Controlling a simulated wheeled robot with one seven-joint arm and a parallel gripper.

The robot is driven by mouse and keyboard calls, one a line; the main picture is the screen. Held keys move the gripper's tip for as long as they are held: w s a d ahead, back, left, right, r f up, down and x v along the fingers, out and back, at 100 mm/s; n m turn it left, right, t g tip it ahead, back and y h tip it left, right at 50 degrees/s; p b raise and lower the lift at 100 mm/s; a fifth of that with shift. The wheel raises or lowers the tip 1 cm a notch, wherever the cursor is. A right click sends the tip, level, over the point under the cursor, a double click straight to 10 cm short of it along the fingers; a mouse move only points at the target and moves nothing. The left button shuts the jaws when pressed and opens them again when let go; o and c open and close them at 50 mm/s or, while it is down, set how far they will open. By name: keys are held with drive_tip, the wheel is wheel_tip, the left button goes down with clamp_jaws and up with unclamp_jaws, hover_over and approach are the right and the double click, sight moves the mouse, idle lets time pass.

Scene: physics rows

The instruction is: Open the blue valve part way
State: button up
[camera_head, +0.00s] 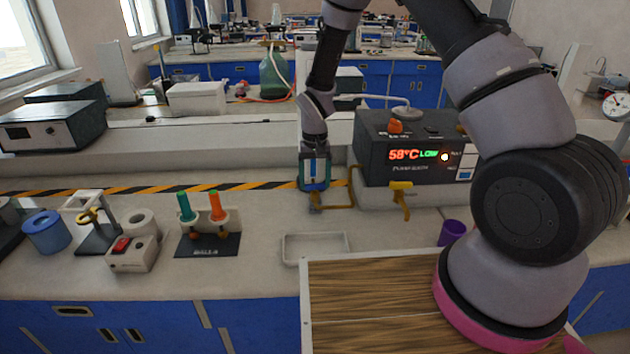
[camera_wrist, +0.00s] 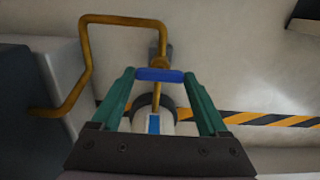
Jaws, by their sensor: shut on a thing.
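The blue valve handle (camera_wrist: 160,75) is a short bar on top of a thin yellow stem, in the upper middle of the wrist view. My gripper (camera_head: 314,185) reaches down to it left of the dark heater box. In the wrist view its two green fingers (camera_wrist: 160,76) stand at the two ends of the blue bar and are shut on it. A bent yellow pipe (camera_wrist: 84,62) runs from the valve to the dark box. In the head view the fingers mostly hide the handle. I cannot tell how far the valve is turned.
The dark box (camera_head: 376,160) with a "58°C LOW" display stands close on the right, with a yellow tap (camera_head: 401,196) in front. A shallow white tray (camera_head: 316,247), a purple cup (camera_head: 452,232) and a rack with green and orange handles (camera_head: 208,240) stand nearer.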

sight(315, 184)
drive_tip(key=shift+n, duration=0.3)
drive_tip(key=n, duration=0.3)
drive_tip(key=shift+n, duration=2.6)
drive_tip(key=o, duration=1.2)
drive_tip(key=shift+o, duration=0.2)
wheel_tip(315, 184, up, 11)
